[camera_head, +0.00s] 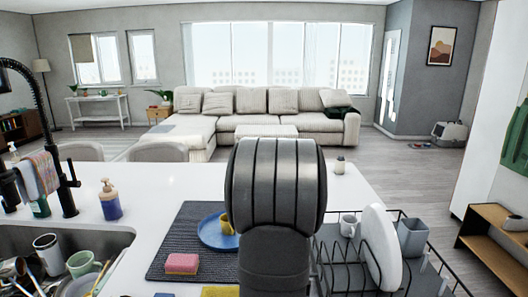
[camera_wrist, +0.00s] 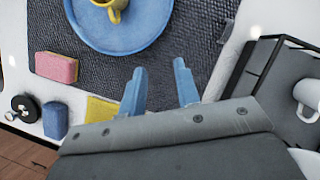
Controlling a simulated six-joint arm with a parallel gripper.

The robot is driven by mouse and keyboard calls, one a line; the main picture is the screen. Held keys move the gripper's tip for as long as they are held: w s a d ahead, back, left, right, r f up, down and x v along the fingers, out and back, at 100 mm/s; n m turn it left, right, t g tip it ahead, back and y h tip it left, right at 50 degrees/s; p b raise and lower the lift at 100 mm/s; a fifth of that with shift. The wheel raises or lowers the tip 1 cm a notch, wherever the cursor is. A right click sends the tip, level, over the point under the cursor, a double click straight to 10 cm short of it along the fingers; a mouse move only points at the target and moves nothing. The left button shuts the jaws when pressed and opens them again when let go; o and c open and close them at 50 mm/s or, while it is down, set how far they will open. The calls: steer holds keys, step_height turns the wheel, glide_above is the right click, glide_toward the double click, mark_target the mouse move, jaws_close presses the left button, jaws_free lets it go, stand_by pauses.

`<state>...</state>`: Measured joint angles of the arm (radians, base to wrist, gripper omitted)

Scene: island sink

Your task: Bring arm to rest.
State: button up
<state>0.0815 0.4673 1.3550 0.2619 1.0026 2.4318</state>
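My arm rises in the middle of the head view and hides part of the counter (camera_head: 345,185) behind it. My gripper is out of sight in the head view. In the wrist view my gripper (camera_wrist: 160,85) has its two blue fingers apart with nothing between them. The fingers are over the dark ribbed mat (camera_wrist: 200,50), just below the blue plate (camera_wrist: 130,45) in the picture. A yellow mug (camera_wrist: 113,10) stands on the plate.
A dish rack (camera_head: 330,245) with a white plate (camera_head: 381,246) and mug stands to the right. A pink sponge (camera_head: 182,263) lies on the mat. A sink (camera_head: 115,243) full of dishes and a black faucet (camera_head: 66,185) are at left. A soap bottle (camera_head: 110,203) stands behind it.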

steer(key=s+d+r+m+h, duration=0.2)
steer(key=d+m, duration=0.3)
steer(key=d, duration=1.4)
steer(key=f, duration=0.9)
steer(key=shift+w+a+f, duration=0.15)
steer(key=shift+a+f, duration=0.05)
steer(key=shift+a, duration=0.1)
step_height(320, 180, up, 9)
steer(key=w+a+f+n+y, duration=0.1)
steer(key=a+n, duration=0.2)
steer(key=a, duration=0.9)
steer(key=shift+w+a, duration=0.3)
steer(key=shift+w, duration=0.1)
steer(key=shift+f, duration=0.1)
